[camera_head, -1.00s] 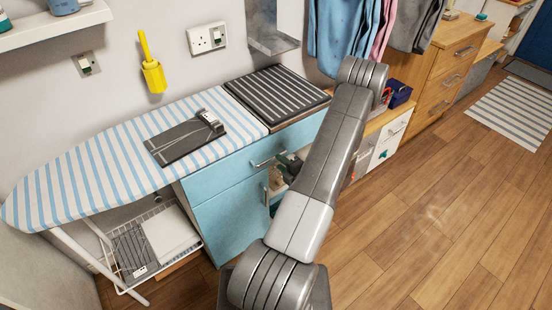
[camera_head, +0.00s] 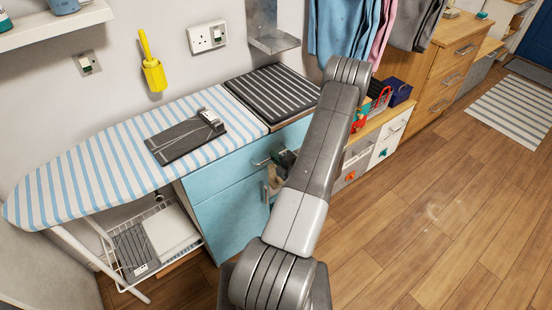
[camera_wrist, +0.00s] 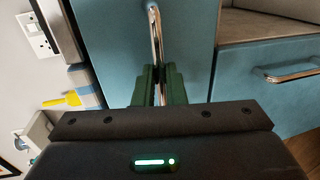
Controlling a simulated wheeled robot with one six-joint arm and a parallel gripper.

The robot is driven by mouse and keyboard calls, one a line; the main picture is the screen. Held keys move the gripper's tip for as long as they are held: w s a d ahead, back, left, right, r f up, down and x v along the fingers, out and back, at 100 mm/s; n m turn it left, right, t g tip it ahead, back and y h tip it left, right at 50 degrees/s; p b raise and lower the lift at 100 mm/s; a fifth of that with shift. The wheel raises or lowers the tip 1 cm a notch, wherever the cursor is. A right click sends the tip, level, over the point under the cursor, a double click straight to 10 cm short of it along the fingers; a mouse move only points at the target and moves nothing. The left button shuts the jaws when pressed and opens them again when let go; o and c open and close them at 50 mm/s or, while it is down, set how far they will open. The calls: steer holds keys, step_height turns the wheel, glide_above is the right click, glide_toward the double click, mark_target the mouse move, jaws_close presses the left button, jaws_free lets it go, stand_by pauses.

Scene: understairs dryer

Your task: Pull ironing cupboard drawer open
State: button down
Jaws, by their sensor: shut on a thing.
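The ironing cupboard (camera_head: 232,220) is pale blue and stands under the striped ironing board. Its drawer (camera_head: 222,172) is the upper front panel and looks flush with the front below it. The drawer's metal bar handle (camera_head: 261,163) shows just left of my gripper (camera_head: 282,160), which my arm partly hides. In the wrist view the handle (camera_wrist: 156,35) runs upright across the blue drawer front (camera_wrist: 185,35). The green fingers of my gripper (camera_wrist: 160,84) are shut on this bar, one on each side.
A second bar handle (camera_wrist: 285,75) sits on a blue panel to the right in the wrist view. An iron rest (camera_head: 185,138) lies on the ironing board (camera_head: 95,175). A white drawer unit (camera_head: 387,145) stands to the right. The wooden floor (camera_head: 430,220) in front is clear.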

steer(key=f+b+v, duration=0.1)
steer(key=f+v, duration=0.1)
steer(key=v, duration=1)
steer(key=s+f+b+v, duration=0.1)
steer(key=f+b+v, duration=0.1)
steer(key=v, duration=1)
steer(key=shift+d+f, duration=0.35)
steer(key=shift+f, duration=0.15)
steer(key=c, duration=1.5)
jaws_free()
steer(key=shift+d, duration=0.1)
steer(key=b+v, duration=0.1)
steer(key=v, duration=1.2)
steer(key=shift+s, duration=0.35)
steer(key=shift+d, duration=0.1)
